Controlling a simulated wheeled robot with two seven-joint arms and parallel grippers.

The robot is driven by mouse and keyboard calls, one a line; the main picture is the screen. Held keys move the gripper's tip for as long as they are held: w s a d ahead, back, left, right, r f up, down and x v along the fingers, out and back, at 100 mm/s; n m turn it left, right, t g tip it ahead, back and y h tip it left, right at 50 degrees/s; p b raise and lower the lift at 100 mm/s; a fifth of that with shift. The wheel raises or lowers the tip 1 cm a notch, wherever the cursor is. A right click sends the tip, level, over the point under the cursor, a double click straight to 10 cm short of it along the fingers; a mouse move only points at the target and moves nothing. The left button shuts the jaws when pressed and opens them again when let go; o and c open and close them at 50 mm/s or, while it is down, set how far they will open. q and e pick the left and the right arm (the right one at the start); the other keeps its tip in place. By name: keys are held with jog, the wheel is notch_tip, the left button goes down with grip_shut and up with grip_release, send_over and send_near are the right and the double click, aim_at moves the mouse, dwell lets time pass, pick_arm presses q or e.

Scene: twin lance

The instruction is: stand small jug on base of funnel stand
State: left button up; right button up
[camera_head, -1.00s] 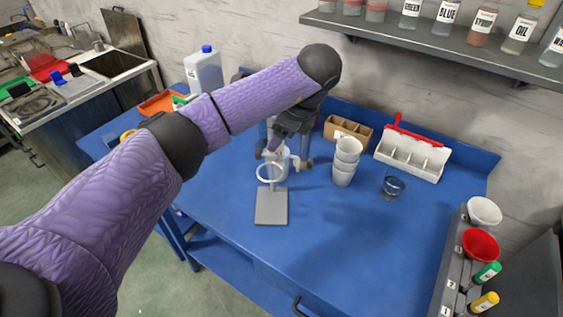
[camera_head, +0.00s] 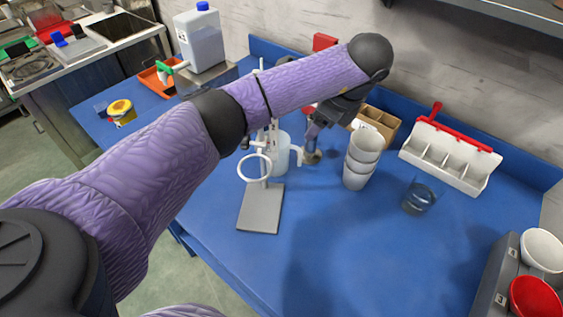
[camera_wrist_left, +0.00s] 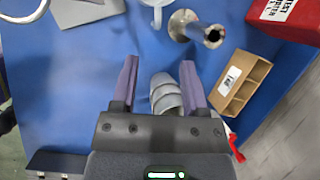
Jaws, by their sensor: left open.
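The funnel stand has a flat grey base (camera_head: 260,212), an upright rod and a white ring (camera_head: 254,168). Its base (camera_wrist_left: 88,10) and part of the ring show at the top of the left wrist view. The small jug (camera_head: 283,158), pale with a handle on its right, stands on the table just behind the stand, apart from the base. Its lower edge shows in the left wrist view (camera_wrist_left: 157,3). My left gripper (camera_head: 313,130) is open and empty, above and right of the jug; its fingers (camera_wrist_left: 160,82) show spread in the wrist view. My right gripper is out of view.
A cardboard box (camera_head: 378,122), a white divided tray (camera_head: 450,155) and a glass (camera_head: 420,197) are farther right.

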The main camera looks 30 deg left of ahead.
aim_at(300, 149)
pick_arm(q)
jog(key=b+x, duration=0.1)
jog(key=x, duration=0.2)
jog(key=b+x, duration=0.1)
jog(key=x, duration=0.3)
jog(key=b+x, duration=0.1)
jog(key=x, duration=0.3)
jog(key=shift+s+d+f, duration=0.1)
jog(key=shift+d+f, duration=0.1)
jog(key=shift+d, duration=0.15)
jog(key=shift+c, duration=0.3)
grip_shut()
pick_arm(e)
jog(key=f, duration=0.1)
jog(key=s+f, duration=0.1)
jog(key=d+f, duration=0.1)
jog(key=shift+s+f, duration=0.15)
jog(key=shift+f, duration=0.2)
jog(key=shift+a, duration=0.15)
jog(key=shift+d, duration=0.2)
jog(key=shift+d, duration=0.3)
